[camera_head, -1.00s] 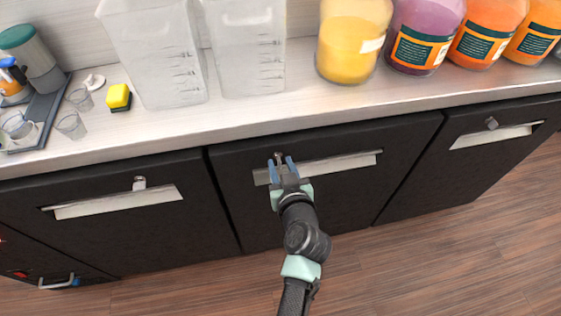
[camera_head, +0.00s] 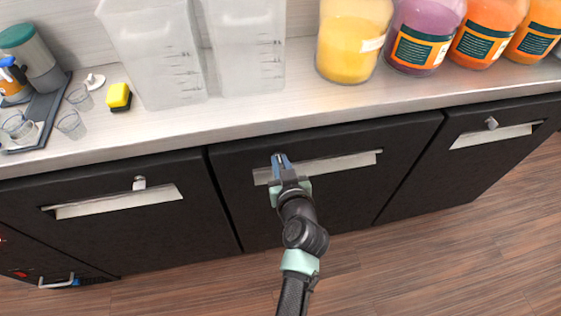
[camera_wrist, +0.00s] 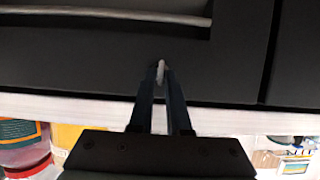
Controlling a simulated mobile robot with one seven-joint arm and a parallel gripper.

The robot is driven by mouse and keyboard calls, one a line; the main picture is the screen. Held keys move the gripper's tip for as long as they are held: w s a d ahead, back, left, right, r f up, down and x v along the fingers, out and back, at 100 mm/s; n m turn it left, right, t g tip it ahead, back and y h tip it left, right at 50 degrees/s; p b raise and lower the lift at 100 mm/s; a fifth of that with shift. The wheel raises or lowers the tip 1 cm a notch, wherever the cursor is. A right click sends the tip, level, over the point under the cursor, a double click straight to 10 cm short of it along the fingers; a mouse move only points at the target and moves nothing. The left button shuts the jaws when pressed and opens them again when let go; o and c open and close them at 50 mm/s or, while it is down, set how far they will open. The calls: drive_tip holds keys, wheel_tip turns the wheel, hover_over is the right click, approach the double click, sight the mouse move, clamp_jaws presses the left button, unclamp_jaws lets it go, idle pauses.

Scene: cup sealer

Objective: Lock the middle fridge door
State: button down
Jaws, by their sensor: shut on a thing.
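The middle fridge door (camera_head: 330,205) is black and closed, with a wide silver handle (camera_head: 345,163) near its top. It also shows in the wrist view (camera_wrist: 90,62). My gripper (camera_head: 279,158) is at the upper left of this door, over the left end of the handle. Its blue fingers are shut on the small light-coloured key (camera_wrist: 161,68), which shows between the fingertips in the wrist view. The lock itself is mostly hidden by the fingers, and I cannot tell its turn clearly.
The left door (camera_head: 120,240) and right door (camera_head: 480,165) are closed, each with a key above its handle. The counter (camera_head: 240,113) above holds clear containers (camera_head: 245,50), juice jars (camera_head: 352,45), a yellow sponge (camera_head: 119,96) and a tray with glasses. The floor in front is clear.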

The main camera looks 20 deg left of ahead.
drive_tip(key=shift+w+d+f+m+g+y+b, duration=0.2)
drive_tip(key=shift+m+y+b, duration=1.05)
drive_tip(key=shift+m+b, duration=0.9)
drive_tip(key=shift+w+d+f+m+g+y+b, duration=0.1)
drive_tip(key=shift+d+f+m+g+y+b, duration=0.15)
drive_tip(key=shift+m+y+b, duration=1.5)
drive_tip(key=shift+w+d+f+m+g+y+b, duration=0.2)
drive_tip(key=shift+m+y+b, duration=0.6)
drive_tip(key=shift+m+b, duration=1.75)
drive_tip(key=shift+s+m, duration=0.1)
drive_tip(key=shift+m, duration=0.25)
drive_tip(key=shift+a, duration=0.1)
drive_tip(key=c, duration=1)
unclamp_jaws()
